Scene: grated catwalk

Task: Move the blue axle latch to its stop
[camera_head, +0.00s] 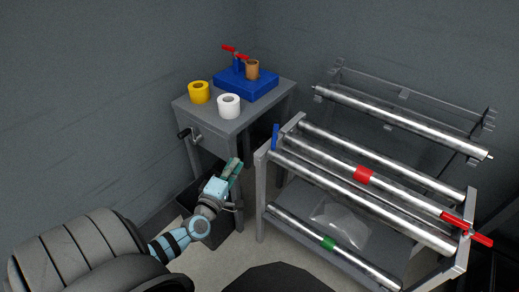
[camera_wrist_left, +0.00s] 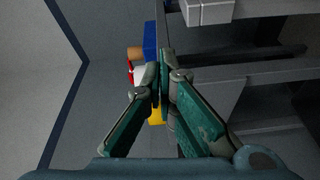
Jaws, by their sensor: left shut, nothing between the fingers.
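The blue axle latch (camera_head: 275,136) is a small upright blue lever at the left end of the grey roller rack (camera_head: 260,170), by the upper rollers. My left gripper (camera_head: 236,163) is in front of the small table, to the left of the latch and a little lower in the picture, apart from it. Its fingers are shut and empty; the wrist view shows the closed fingertips (camera_wrist_left: 163,78). I cannot make out the latch in the wrist view. My right gripper is not in view.
The small grey table (camera_head: 240,122) has a crank (camera_head: 186,134) and carries a blue dispenser (camera_head: 245,84), a yellow roll (camera_head: 199,92) and a white roll (camera_head: 229,105). A dark bin (camera_head: 190,195) stands below. The rack has a red lever (camera_head: 468,229). A wall rack hangs behind.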

